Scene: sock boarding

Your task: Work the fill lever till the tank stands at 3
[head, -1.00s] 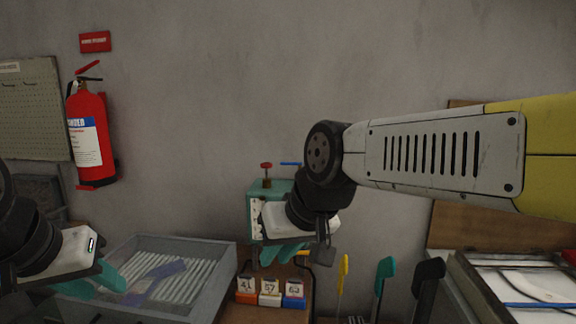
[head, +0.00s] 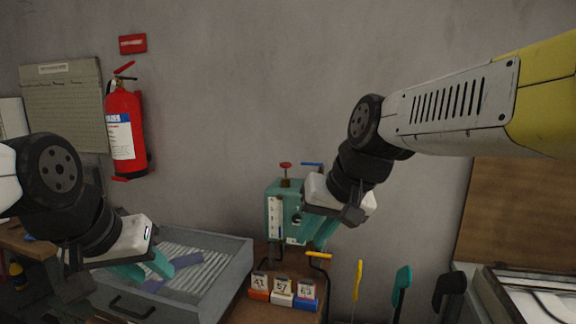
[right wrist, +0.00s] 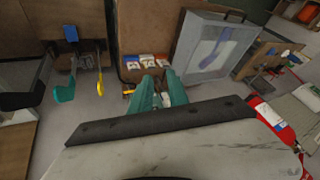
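A teal tank box (head: 281,204) stands against the wall, with a pale upright gauge strip (head: 276,220) on its front. The strip's reading is too small to tell. A red knob (head: 285,166) and a blue handle (head: 311,164) top it. A bent dark rod with an orange-yellow grip (head: 319,255) stands at its lower right; I cannot tell which part is the fill lever. My right gripper (head: 322,244) is beside the box's right side, above the rod, fingers apart and apparently empty; they also show in the right wrist view (right wrist: 158,78). My left gripper (head: 148,276) is open over the grey tray.
The grey tray (head: 240,262) with a ribbed floor holds a purple-blue sock-like piece (head: 187,261). Several numbered blocks (head: 282,292) stand in front of the tank. Yellow, teal and black handles (head: 402,280) rise at the right. A red extinguisher (head: 124,133) hangs on the wall.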

